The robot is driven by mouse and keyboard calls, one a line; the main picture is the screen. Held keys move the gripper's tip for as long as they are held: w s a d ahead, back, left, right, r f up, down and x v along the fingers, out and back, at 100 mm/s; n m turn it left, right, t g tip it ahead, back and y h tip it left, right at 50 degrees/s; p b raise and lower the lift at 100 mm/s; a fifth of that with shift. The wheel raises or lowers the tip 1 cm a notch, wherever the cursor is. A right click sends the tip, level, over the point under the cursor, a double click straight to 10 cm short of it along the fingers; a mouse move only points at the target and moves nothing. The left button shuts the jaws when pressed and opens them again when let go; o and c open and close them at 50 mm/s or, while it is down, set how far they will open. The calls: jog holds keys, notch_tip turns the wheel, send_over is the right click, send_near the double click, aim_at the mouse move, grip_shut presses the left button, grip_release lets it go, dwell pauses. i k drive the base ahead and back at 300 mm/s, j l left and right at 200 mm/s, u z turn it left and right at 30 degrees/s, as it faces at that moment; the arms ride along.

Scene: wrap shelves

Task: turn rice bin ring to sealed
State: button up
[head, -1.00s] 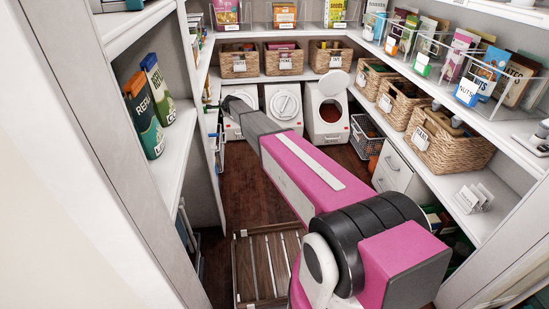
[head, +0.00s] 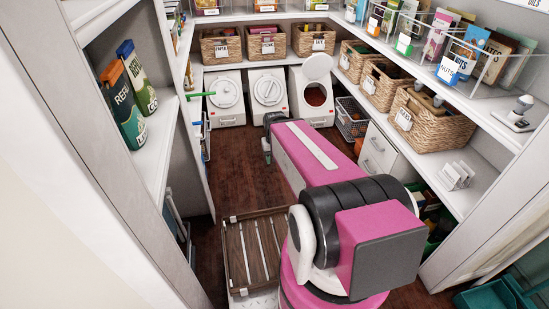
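Three white bins stand side by side on the floor at the back. The left bin (head: 224,97) and the middle bin (head: 267,92) have round white lids or rings on their fronts, both closed. The right bin (head: 314,92) has its round lid raised and shows a dark reddish inside. I cannot read which one is the rice bin or how its ring is set. My gripper (head: 267,146) is at the far end of my pink arm, short of the middle bin and apart from it. It is small, dark and partly hidden by the arm, so its fingers cannot be made out.
Wicker baskets (head: 268,46) line the shelf above the bins. A dark wire basket (head: 351,120) and a white drawer unit (head: 378,148) stand to the right. A slatted wooden crate (head: 258,250) lies on the floor in front. Dark wood floor (head: 236,172) is clear left of my arm.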

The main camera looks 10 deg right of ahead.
aim_at(269, 89)
jog(key=i+l, duration=0.2)
jog(key=i, duration=0.25)
jog(key=i+l, duration=0.25)
jog(key=i, duration=0.2)
jog(key=i+l, duration=0.2)
jog(key=i, duration=0.3)
jog(key=i+l, duration=0.2)
jog(key=i, duration=0.25)
jog(key=i+z, duration=0.3)
jog(key=i, duration=0.2)
jog(key=i+j+z, duration=0.3)
jog(key=i, duration=0.2)
jog(key=i+l, duration=0.05)
jog(key=l, duration=0.05)
